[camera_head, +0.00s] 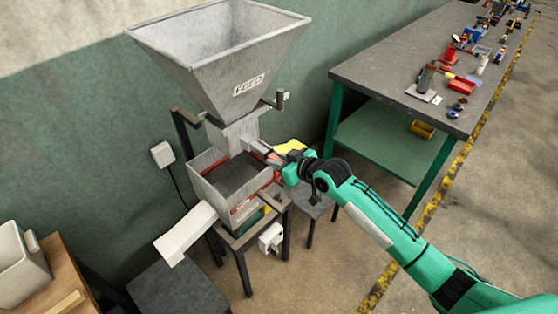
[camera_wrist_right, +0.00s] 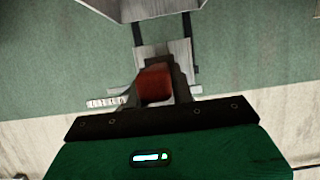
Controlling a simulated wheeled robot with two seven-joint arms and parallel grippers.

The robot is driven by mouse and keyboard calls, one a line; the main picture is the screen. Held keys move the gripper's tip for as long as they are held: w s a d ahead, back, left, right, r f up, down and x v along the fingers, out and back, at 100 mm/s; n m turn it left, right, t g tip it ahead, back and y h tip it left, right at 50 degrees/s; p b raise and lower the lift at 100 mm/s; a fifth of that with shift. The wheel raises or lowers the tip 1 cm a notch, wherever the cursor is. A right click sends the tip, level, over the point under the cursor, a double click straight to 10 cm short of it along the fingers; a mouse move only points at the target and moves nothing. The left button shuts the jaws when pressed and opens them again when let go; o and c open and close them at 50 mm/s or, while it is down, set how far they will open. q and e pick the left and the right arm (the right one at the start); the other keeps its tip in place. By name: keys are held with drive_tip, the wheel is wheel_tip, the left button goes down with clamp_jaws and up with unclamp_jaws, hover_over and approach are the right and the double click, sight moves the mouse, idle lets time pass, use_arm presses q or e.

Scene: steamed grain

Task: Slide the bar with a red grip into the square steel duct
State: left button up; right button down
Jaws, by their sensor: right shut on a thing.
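My right gripper (camera_head: 276,160) is beside the machine, just right of the neck under the hopper. In the wrist view it is shut on the red grip (camera_wrist_right: 155,84) of the bar. The bar's steel part is hard to make out. The square steel duct (camera_head: 234,132) stands under the hopper in the head view. A grey steel piece (camera_head: 257,146) lies between the duct and my gripper; I cannot tell whether it is the bar or a duct stub. In the wrist view grey steel (camera_wrist_right: 170,50) shows just beyond the grip. My left gripper is not in view.
The large steel hopper (camera_head: 215,50) is above the duct. A dark-filled box (camera_head: 243,206) and a pale chute (camera_head: 185,233) sit below it. A workbench (camera_head: 375,68) with tools stands at the right. A wooden table (camera_head: 75,287) is at the lower left.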

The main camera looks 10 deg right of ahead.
sight(269, 152)
drive_tip(key=shift+w+a+b, duration=0.4)
drive_tip(key=shift+w+a, duration=0.6)
drive_tip(key=shift+w, duration=0.3)
drive_tip(key=shift+w+a+b, duration=0.4)
drive_tip(key=shift+w+a, duration=0.6)
drive_tip(key=shift+w, duration=0.3)
idle(1.3)
drive_tip(key=c, duration=1.1)
unclamp_jaws()
drive_tip(key=shift+s, duration=0.1)
